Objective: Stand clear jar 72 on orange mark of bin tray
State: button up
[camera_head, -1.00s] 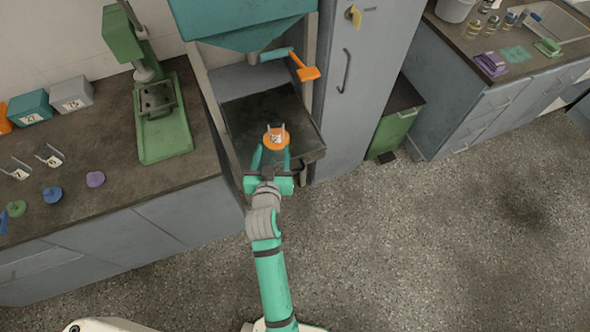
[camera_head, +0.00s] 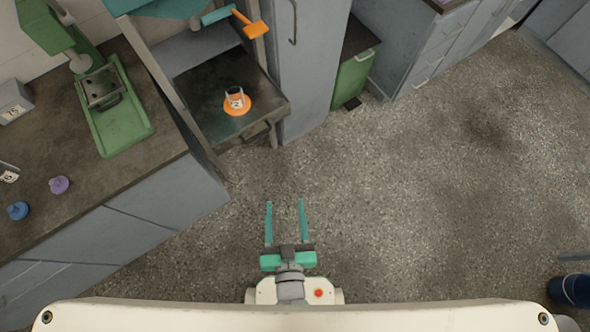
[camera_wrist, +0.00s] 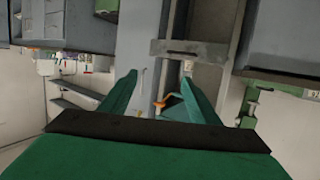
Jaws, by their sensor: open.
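The clear jar (camera_head: 235,95) with a white label stands upright on the orange mark (camera_head: 238,110) of the dark bin tray (camera_head: 205,112). Its label digits are too small to read surely. My gripper (camera_head: 285,203) is open and empty, over the floor and well back from the tray. In the wrist view my gripper's two teal fingers (camera_wrist: 160,85) are apart with nothing between them. The jar does not show clearly in the wrist view.
An orange-handled lever (camera_head: 250,28) hangs above the tray. A green press (camera_head: 112,105) and blue (camera_head: 17,210) and purple (camera_head: 59,184) lids are on the left counter. A green bin (camera_head: 352,80) stands right of the tall cabinet. The floor (camera_head: 400,200) is mostly clear.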

jog(key=s+d+r+m+h, duration=0.1)
jog(key=s+d+r, duration=0.1)
jog(key=s+r, duration=0.2)
jog(key=v, duration=0.3)
jog(key=shift+s+d+f, duration=0.2)
jog(key=shift+d+f, duration=0.05)
jog(key=shift+c, duration=0.7)
